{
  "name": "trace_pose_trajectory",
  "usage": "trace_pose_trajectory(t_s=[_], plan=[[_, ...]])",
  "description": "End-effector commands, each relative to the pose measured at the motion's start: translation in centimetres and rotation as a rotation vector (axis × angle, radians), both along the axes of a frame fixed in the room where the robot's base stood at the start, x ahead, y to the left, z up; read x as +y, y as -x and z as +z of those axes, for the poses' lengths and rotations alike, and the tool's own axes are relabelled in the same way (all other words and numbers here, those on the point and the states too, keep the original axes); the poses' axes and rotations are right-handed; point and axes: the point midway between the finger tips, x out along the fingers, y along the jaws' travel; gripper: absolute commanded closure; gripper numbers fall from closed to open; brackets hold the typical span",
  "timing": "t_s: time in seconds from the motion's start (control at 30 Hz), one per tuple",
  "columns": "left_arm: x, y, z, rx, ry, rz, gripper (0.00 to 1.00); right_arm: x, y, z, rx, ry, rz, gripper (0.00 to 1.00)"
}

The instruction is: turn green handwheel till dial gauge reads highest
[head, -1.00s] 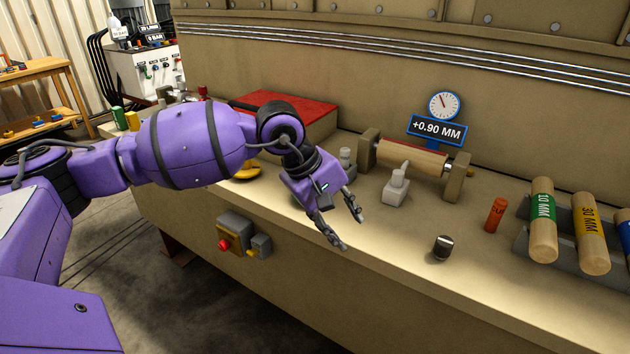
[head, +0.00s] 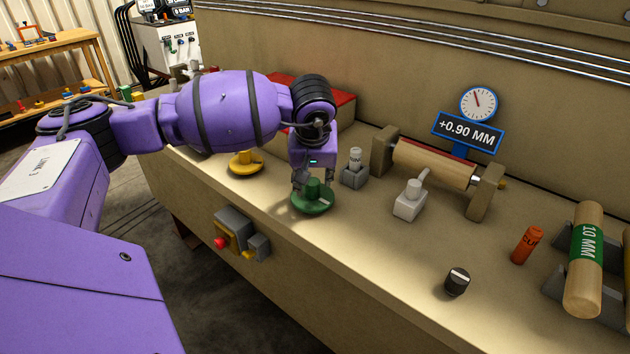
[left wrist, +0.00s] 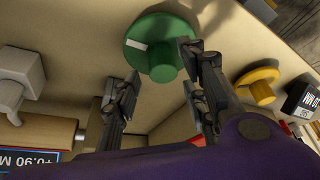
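The green handwheel (head: 312,205) lies flat near the bench's front edge, with a raised hub and a pale mark on its rim. It also shows in the left wrist view (left wrist: 178,24). My left gripper (head: 313,180) points down over it. In the left wrist view its fingers (left wrist: 160,68) are spread, one on each side of the hub; I cannot tell whether they touch it. The dial gauge (head: 478,103) has a white face with its needle a little left of straight up. Its display (head: 468,131) reads +0.90 MM. My right gripper is not in view.
A yellow handwheel (head: 245,163) sits left of the green one. A grey block with a pale knob (head: 355,168), a roller (head: 433,163) and a black knob (head: 457,281) stand to the right. A red button box (head: 232,232) is on the bench front.

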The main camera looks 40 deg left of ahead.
Motion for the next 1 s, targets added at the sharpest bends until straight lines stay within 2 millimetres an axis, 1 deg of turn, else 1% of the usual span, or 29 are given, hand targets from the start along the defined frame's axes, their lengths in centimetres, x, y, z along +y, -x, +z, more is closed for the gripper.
trace_pose_trajectory(t_s=[0.03,0.2,0.33,0.53,0.83,1.0], plan=[[0.2,-0.2,-0.8,0.002,0.001,0.002,0.60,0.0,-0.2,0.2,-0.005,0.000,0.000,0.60],[0.5,-0.8,-2.3,0.001,0.001,0.001,0.60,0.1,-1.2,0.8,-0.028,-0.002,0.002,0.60],[0.6,-0.9,-2.7,0.000,0.000,0.000,0.60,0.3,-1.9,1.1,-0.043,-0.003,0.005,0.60],[0.6,-0.9,-2.7,0.000,0.000,0.000,0.60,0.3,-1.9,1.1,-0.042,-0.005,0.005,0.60],[0.5,-1.0,-2.6,-0.002,0.002,-0.001,1.00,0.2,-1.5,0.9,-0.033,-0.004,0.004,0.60],[0.4,-1.0,-2.6,-0.004,0.004,0.008,1.00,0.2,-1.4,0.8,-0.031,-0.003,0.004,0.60]])
